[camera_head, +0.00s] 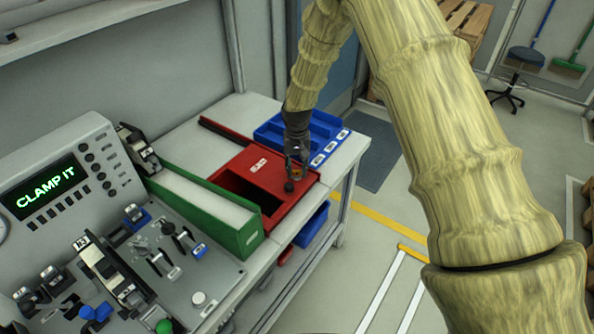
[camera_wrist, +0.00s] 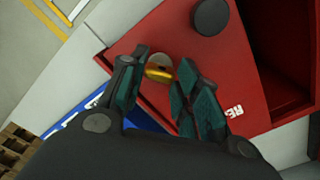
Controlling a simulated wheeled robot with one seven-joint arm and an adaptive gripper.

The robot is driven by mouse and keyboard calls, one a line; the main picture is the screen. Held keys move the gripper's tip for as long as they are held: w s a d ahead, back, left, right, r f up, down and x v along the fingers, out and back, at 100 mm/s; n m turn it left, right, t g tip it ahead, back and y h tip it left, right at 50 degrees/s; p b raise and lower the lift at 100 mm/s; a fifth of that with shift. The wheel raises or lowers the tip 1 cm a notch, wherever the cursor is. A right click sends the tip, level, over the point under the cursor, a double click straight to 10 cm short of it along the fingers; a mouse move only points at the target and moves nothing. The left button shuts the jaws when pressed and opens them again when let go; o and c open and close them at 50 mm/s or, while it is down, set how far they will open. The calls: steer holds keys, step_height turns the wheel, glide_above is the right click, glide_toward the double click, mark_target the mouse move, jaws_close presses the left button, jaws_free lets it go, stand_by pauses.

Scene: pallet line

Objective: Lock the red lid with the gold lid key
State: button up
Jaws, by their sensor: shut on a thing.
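The red lid (camera_head: 268,171) lies over part of a red box (camera_head: 280,216) on the bench, and a dark opening shows beside it. A black round knob (camera_head: 289,187) sits on the lid; it also shows at the top of the wrist view (camera_wrist: 210,16). My gripper (camera_head: 297,160) is over the lid's right part, pointing down. In the wrist view its teal-padded fingers (camera_wrist: 157,82) are shut on the gold lid key (camera_wrist: 160,68). The key appears against the lid surface; its lower end is hidden, so I cannot tell how it is seated.
A blue tray (camera_head: 325,135) with labelled compartments stands behind the red box. A green-sided block (camera_head: 205,213) stands to its left. A clamp panel (camera_head: 170,275) and a console reading "CLAMP IT" (camera_head: 55,175) fill the left. A blue bin (camera_head: 311,225) sits below the bench.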

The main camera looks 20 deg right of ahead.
mark_target(297, 170)
steer(key=n, duration=0.2)
steer(key=n+b, duration=0.1)
steer(key=n, duration=0.2)
steer(key=shift+s+f+n+b, duration=0.1)
steer(key=shift+f+n+b, duration=0.15)
steer(key=shift+n+b, duration=0.05)
steer(key=n, duration=0.4)
steer(key=shift+n+b, duration=0.35)
steer(key=shift+n, duration=0.05)
steer(key=o, duration=1)
steer(key=shift+r, duration=0.1)
steer(key=shift+r, duration=0.15)
step_height(297, 170, up, 12)
steer(key=shift+f, duration=0.15)
steer(key=shift+d, duration=0.1)
